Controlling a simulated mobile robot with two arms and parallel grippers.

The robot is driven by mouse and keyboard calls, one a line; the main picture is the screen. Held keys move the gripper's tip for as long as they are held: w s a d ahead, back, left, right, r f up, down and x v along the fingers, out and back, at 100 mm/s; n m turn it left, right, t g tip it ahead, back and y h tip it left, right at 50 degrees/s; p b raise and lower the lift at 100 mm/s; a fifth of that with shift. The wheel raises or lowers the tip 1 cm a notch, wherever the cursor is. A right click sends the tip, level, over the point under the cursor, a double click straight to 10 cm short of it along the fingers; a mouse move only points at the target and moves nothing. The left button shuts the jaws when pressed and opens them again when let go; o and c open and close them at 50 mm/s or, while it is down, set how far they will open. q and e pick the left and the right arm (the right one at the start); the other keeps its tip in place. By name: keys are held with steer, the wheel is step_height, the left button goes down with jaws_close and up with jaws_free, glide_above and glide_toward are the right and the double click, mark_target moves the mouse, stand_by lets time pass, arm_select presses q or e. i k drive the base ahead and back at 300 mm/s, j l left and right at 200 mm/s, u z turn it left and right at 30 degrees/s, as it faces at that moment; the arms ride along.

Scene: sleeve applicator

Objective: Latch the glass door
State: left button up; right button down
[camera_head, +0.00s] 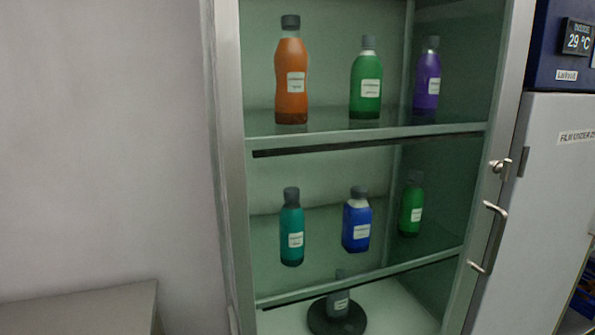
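The glass door (365,160) has a metal frame and covers a cabinet of bottles. I cannot tell for sure whether it is fully closed. A silver bar handle (496,238) is on the right upright of its frame. A small silver latch (500,167) sits just above the handle, with a narrow upright metal piece (523,161) close to its right. Whether the latch is engaged is too small to tell. Neither of my grippers is in view.
Several bottles, such as an orange one (291,78) and a blue one (357,222), stand on the shelves. A grey panel (545,220) and a dark blue unit with a temperature display (577,38) are at the right. A grey surface (85,308) is at lower left.

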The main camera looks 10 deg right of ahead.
mark_target(504, 167)
steer(key=l+z, duration=0.1)
steer(key=z, duration=0.3)
steer(key=i+z, duration=0.1)
steer(key=z, duration=0.3)
steer(key=k+z, duration=0.15)
steer(key=z, duration=0.35)
